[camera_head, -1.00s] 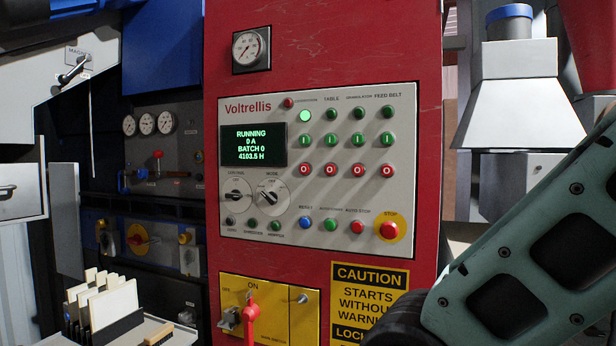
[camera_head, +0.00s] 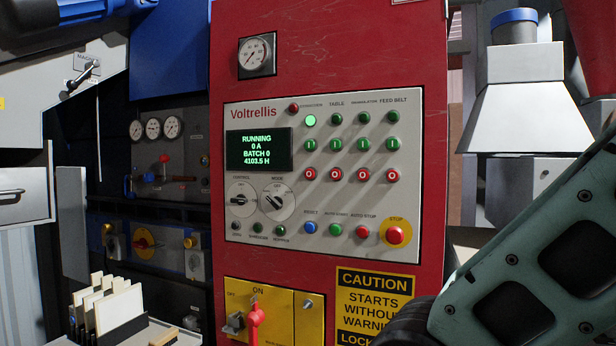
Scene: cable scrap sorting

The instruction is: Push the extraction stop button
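The red control cabinet (camera_head: 340,55) carries a light panel (camera_head: 262,185) marked Voltrellis. A row of red round stop buttons sits under the green start buttons. The leftmost red button (camera_head: 309,174) is below the lit green lamp (camera_head: 310,121); the small label over that column is hard to read, while TABLE and FEED BELT read clearly to its right. The display (camera_head: 260,149) reads RUNNING, 0 A, BATCH 0, 4103.5 H. My arm shows at the lower right, but my gripper is out of view. Nothing of mine covers the buttons.
A larger red STOP button (camera_head: 395,235) on a yellow disc sits at the panel's lower right. A yellow box with a red-handled switch (camera_head: 256,318) and a caution sign (camera_head: 372,300) are below. A rack of cards (camera_head: 112,310) stands lower left.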

